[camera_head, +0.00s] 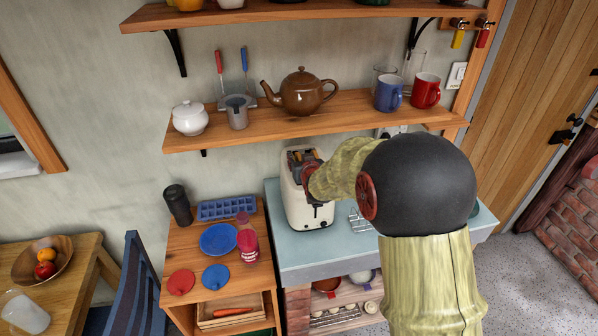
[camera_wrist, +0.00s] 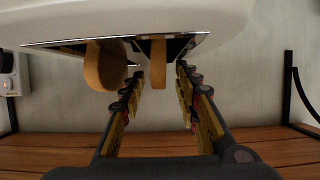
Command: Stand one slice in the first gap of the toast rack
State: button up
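The cream toaster (camera_head: 312,214) stands on the blue-grey counter; its top fills the upper part of the wrist view (camera_wrist: 150,18). Two bread slices stick out of its slots there: one on the left (camera_wrist: 103,66) and one near the middle (camera_wrist: 158,68). My gripper (camera_wrist: 158,92) is open, with one finger on each side of the middle slice and a visible gap on both sides. In the head view my gripper (camera_head: 298,162) is over the toaster's top. The wire toast rack (camera_head: 359,220) is right of the toaster, partly hidden by my arm.
A wooden shelf (camera_head: 262,128) with a brown teapot (camera_head: 302,94), mugs and a white pot runs behind and above the toaster. Left of the counter, a wooden cabinet holds a blue plate (camera_head: 218,239), a red-labelled jar (camera_head: 248,246) and lids.

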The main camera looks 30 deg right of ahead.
jog(key=shift+c, duration=0.5)
grip_shut()
